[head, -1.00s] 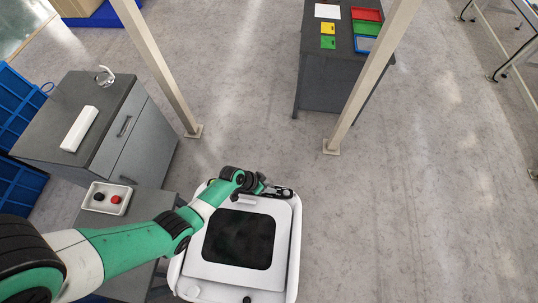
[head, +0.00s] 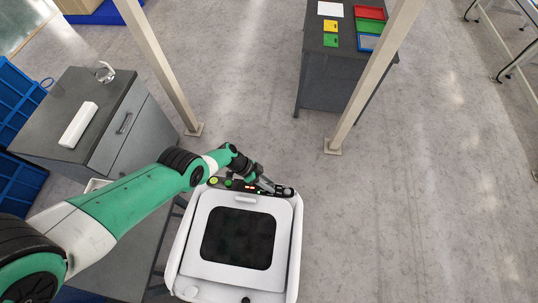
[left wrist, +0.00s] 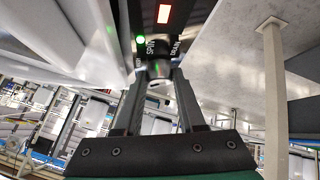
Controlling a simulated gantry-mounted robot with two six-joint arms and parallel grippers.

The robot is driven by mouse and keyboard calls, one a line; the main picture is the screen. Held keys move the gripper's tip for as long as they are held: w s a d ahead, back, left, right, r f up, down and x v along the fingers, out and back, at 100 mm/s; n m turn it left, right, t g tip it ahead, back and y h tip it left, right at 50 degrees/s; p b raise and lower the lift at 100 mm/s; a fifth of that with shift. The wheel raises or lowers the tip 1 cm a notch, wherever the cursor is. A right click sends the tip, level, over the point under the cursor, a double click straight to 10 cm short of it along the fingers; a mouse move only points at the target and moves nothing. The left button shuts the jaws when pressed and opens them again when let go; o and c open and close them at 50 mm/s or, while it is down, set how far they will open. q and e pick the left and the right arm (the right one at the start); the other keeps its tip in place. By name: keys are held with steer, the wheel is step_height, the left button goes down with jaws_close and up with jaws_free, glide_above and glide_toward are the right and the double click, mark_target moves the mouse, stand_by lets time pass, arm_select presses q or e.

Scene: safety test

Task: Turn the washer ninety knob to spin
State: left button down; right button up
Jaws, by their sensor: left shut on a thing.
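The white washer (head: 276,260) with a dark lid window (head: 237,238) stands at the bottom centre of the head view. Its dark control panel along the far edge carries a yellow-green button (head: 213,180) and a red display (head: 250,187). My left gripper (head: 272,188) reaches down to the right part of this panel. In the left wrist view, its fingers close around a dark round knob (left wrist: 158,70). The label SPIN (left wrist: 150,48) and a green light (left wrist: 141,40) show beside the knob. The knob's pointer is too blurred to read. My right gripper is not in view.
A grey cabinet (head: 125,125) with a white box (head: 78,124) on top stands at left. A grey table beside the washer lies partly under my left arm. Pale posts (head: 375,75) stand beyond. The floor right of the washer is clear.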

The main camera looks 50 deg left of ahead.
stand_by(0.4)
arm_select(q)
steer(key=c, duration=0.5)
jaws_free()
